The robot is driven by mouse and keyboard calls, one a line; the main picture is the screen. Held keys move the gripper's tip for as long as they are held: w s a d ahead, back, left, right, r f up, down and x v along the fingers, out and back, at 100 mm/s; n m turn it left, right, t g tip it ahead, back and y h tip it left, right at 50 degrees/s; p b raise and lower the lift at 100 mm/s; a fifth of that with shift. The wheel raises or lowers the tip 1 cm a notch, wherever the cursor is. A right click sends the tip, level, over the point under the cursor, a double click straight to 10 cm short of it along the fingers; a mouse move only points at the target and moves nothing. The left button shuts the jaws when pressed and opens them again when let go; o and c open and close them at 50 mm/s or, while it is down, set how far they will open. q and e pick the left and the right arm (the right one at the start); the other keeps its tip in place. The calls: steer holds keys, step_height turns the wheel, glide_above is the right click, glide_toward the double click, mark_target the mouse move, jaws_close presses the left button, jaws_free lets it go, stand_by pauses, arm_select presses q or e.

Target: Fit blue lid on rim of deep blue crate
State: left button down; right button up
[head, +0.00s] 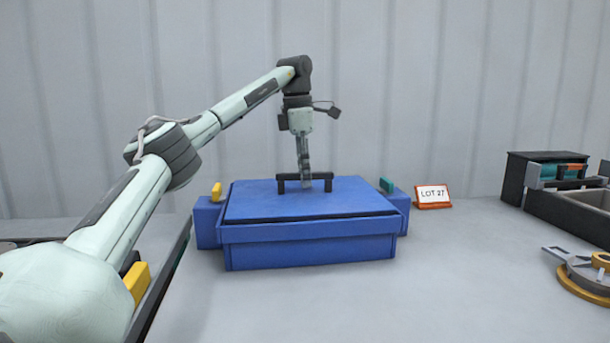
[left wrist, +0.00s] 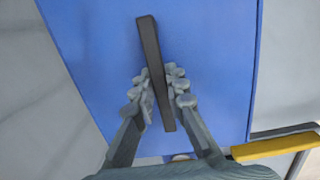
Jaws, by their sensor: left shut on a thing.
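The blue lid (head: 260,205) lies over the top of the deep blue crate (head: 310,250) in the head view. A thin dark gap shows between the lid's front edge and the crate's front rim; I cannot tell whether the lid is fully seated. The lid has a black bar handle (head: 323,177). My left gripper (head: 305,182) points down and is shut on this handle. In the left wrist view, the fingers (left wrist: 160,98) close on both sides of the handle (left wrist: 152,50), above the blue lid surface (left wrist: 215,50). My right gripper is not in view.
Blue side blocks carry a yellow piece (head: 216,192) and a green piece (head: 386,185) beside the crate. A "LOT 27" sign (head: 433,196) stands to the right. A dark bin (head: 570,215) and a round yellow-rimmed device (head: 588,275) sit far right. The front table is clear.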

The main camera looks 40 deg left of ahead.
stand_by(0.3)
arm_select(q)
steer(key=c, duration=1.5)
jaws_free()
steer(key=shift+o, duration=0.2)
step_height(320, 180, up, 12)
steer(key=s, duration=0.1)
steer(key=shift+a, duration=0.35)
steer(key=shift+f, duration=0.1)
